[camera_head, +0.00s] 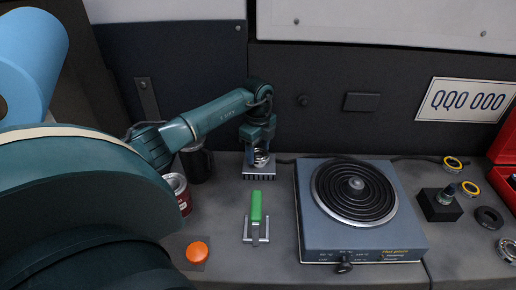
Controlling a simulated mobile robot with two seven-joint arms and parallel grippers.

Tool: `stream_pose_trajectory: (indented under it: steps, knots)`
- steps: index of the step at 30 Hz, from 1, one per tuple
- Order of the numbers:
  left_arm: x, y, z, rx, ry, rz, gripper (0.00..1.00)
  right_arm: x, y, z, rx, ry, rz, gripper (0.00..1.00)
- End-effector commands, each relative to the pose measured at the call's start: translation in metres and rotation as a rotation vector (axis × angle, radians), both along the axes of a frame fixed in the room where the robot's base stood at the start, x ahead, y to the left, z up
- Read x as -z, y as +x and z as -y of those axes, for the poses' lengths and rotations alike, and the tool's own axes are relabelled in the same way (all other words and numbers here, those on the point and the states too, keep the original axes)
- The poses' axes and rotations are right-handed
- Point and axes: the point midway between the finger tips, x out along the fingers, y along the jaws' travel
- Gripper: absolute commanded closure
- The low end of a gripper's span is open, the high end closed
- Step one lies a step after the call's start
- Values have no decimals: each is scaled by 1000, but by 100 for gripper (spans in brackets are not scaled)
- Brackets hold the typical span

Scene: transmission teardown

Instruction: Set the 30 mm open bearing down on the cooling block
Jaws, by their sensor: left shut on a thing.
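My left gripper (260,148) points down at the back middle of the bench and is shut on a silver ring, the 30 mm open bearing (261,158). The cooling block (262,174) is a grey finned metal block directly under the gripper. The bearing is just over the block's top. I cannot tell whether it touches the block. The gripper fingers hide part of the bearing and the back of the block. My right gripper is not in view.
A hot plate (316,241) with a black coil stands right of the block. A red can (179,191), dark container (196,164) and orange dome (197,251) are left. Yellow-ringed bearings (453,163), a black block (438,207) and a red box (505,145) are right.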

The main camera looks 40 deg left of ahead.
Motion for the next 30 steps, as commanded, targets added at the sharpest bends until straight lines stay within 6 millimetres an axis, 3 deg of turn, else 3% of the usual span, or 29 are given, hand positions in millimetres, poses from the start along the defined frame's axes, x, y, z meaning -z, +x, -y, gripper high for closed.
stream_pose_trajectory:
  steps: [5, 6, 13, 23, 30]
  knots:
    - [3, 0, 0, 0, 0, 1, 73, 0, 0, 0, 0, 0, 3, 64]
    - [3, 0, 0, 0, 0, 0, 43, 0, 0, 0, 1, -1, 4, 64]
    - [3, 0, 0, 0, 0, 0, 24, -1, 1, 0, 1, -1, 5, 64]
    - [-2, 0, 0, 0, 0, 1, 23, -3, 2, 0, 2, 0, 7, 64]
    - [-44, 1, -1, -1, 1, 4, 23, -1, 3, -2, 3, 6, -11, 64]
